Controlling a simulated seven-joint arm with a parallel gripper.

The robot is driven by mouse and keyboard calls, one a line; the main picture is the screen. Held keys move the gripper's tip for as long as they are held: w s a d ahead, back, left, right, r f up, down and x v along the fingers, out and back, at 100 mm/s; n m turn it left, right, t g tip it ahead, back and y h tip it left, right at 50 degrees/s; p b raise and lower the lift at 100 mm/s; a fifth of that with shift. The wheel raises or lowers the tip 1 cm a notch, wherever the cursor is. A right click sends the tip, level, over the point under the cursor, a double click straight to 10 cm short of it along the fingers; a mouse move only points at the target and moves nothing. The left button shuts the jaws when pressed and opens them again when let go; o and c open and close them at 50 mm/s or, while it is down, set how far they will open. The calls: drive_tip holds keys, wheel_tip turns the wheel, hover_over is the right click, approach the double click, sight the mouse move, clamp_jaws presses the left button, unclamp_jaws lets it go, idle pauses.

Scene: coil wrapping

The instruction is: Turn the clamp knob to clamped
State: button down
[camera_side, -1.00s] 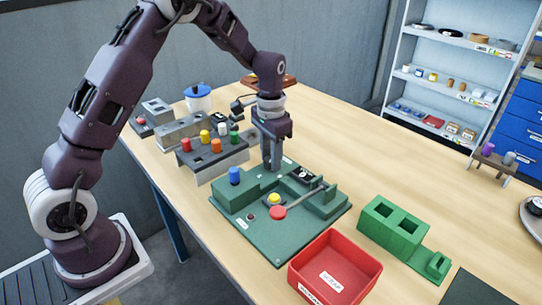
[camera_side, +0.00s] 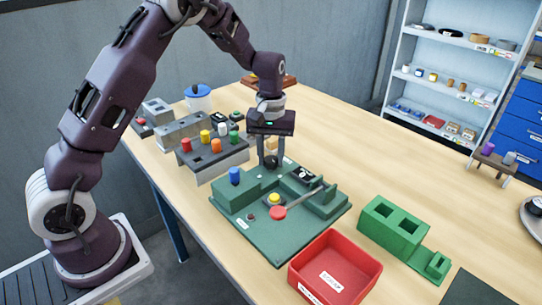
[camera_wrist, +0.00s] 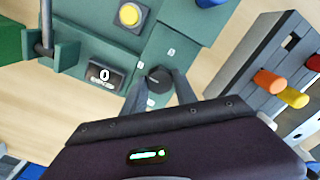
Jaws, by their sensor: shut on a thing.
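The clamp knob is small, dark and round, at the back corner of the green fixture (camera_side: 262,240). It shows in the side view (camera_side: 271,162) and, from above, in the wrist view (camera_wrist: 158,79). My gripper (camera_side: 271,163) points down at it, with one finger on each side. In the wrist view my gripper (camera_wrist: 158,88) is shut on the knob. Small white marks lie on the green surface around the knob, too small to read. Which mark the knob points to cannot be told.
The fixture carries a yellow button (camera_wrist: 130,14), a small display showing 0 (camera_wrist: 104,75), a blue peg (camera_side: 234,176) and a lever with a red end (camera_side: 278,212). A grey rack (camera_side: 215,155) of coloured pegs stands close on the left. A red bin (camera_side: 335,268) stands in front.

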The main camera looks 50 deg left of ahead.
sight(271, 159)
drive_tip(key=shift+n, duration=0.6)
drive_tip(key=c, duration=1)
unclamp_jaws()
drive_tip(key=shift+o, duration=0.2)
drive_tip(key=shift+r, duration=0.1)
wheel_tip(271, 159, up, 6)
drive_tip(key=shift+r, duration=0.5)
